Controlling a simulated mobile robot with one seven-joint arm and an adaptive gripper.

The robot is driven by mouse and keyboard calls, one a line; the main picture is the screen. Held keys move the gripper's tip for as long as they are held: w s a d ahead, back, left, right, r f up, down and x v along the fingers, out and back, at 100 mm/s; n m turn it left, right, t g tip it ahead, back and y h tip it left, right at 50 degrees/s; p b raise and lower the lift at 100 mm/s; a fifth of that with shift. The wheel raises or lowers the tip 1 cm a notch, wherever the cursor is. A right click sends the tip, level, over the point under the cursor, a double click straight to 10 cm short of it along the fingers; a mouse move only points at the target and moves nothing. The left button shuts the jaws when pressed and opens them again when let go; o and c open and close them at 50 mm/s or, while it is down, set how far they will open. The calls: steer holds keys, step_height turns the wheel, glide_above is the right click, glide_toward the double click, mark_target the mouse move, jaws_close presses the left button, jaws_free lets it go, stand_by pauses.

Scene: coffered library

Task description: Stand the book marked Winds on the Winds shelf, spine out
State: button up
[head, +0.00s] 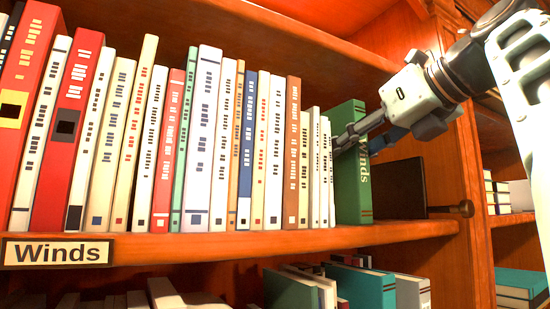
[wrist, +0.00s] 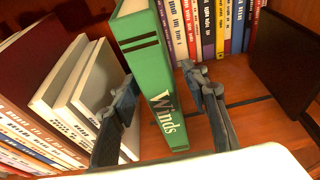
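The green book marked Winds (head: 352,180) stands upright on the shelf with the Winds label (head: 57,252), at the right end of the row. Its lettered spine faces out. My gripper (head: 368,138) is at the upper part of the book in the head view. In the wrist view, the green book (wrist: 155,85) lies between the fingers of my gripper (wrist: 163,112), one on each side. Narrow gaps show beside the book, so the fingers look open and apart from it. The far ends of the fingers are partly hidden.
A tight row of books (head: 207,140) fills the shelf left of the green book. A dark bookend (head: 398,190) stands to its right, with some bare shelf (head: 420,230) there. A wooden upright (head: 470,190) closes the right side. More books lie on the shelf below.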

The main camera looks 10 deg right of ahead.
steer(key=shift+f, duration=0.1)
steer(key=v, duration=1.2)
